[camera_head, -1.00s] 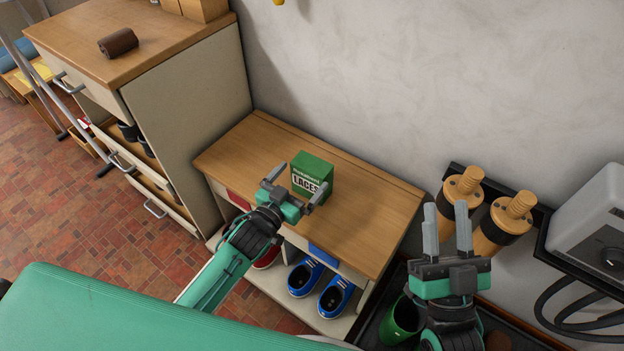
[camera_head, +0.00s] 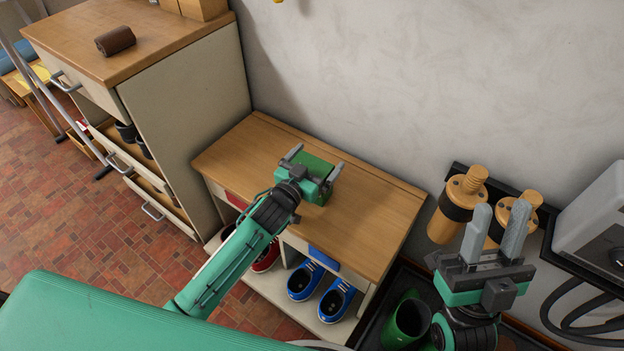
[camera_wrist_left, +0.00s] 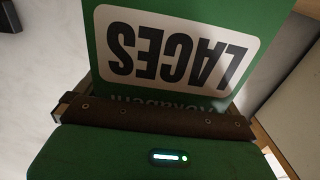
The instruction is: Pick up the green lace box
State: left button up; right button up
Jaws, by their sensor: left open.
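The green lace box (camera_head: 317,162) stands on the wooden top of the low shoe cabinet. My left gripper (camera_head: 313,160) is open, with one finger on each side of the box. The gripper body hides most of the box's front in the head view. In the left wrist view, the box (camera_wrist_left: 185,50) fills the upper middle, with its white LACES label upside down and close to the camera. Whether the fingers touch the box I cannot tell. My right gripper (camera_head: 498,225) is at the right, with its two fingers upright and apart, and nothing shows between them.
The cabinet top (camera_head: 375,205) is clear around the box. Blue shoes (camera_head: 335,300) stand on the shelf below. A taller drawer cabinet (camera_head: 190,100) stands at the left. Wooden-handled items (camera_head: 455,205) and a green boot (camera_head: 408,320) are near my right gripper.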

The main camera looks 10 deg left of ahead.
pick_arm(q)
jog(key=c, duration=1)
jog(key=shift+r, duration=0.1)
jog(key=shift+c, duration=0.2)
